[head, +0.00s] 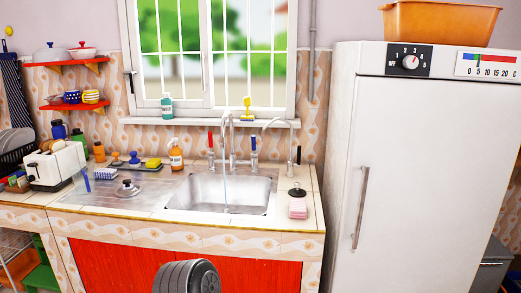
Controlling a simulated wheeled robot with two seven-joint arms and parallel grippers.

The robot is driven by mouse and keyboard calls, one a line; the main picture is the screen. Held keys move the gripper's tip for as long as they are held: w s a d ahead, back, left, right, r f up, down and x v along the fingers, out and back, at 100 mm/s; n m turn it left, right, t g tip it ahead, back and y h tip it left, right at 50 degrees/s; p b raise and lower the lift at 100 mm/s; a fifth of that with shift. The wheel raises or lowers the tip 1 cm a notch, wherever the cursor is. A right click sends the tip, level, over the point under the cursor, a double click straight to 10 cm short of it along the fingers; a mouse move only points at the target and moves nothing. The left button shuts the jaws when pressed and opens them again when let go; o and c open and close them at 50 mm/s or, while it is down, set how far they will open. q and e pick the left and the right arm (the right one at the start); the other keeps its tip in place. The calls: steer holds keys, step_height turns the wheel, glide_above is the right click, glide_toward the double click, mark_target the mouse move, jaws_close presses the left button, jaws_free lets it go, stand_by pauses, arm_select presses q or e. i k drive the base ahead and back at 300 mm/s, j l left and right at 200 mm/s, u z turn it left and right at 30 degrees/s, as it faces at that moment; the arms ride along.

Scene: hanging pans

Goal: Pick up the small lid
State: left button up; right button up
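A small metal lid (128,188) with a dark knob lies on the drainboard (95,198) left of the sink. Its top faces up and nothing covers it. Neither of my grippers can be made out in the head view, so I cannot tell where they are relative to the lid. A grey ribbed round part (187,277) shows at the bottom edge, in front of the red cabinet; I cannot tell what it belongs to.
The sink (222,192) with taps is right of the lid. A blue brush (86,180), a tray (135,163) and a toaster (58,165) are near the lid. A fridge (425,170) stands at the right. Lidded pots (50,52) stand on a red shelf.

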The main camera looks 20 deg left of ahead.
mark_target(128, 190)
steer(key=j, duration=3.45)
steer(key=i+z, duration=0.05)
steer(key=i, duration=0.1)
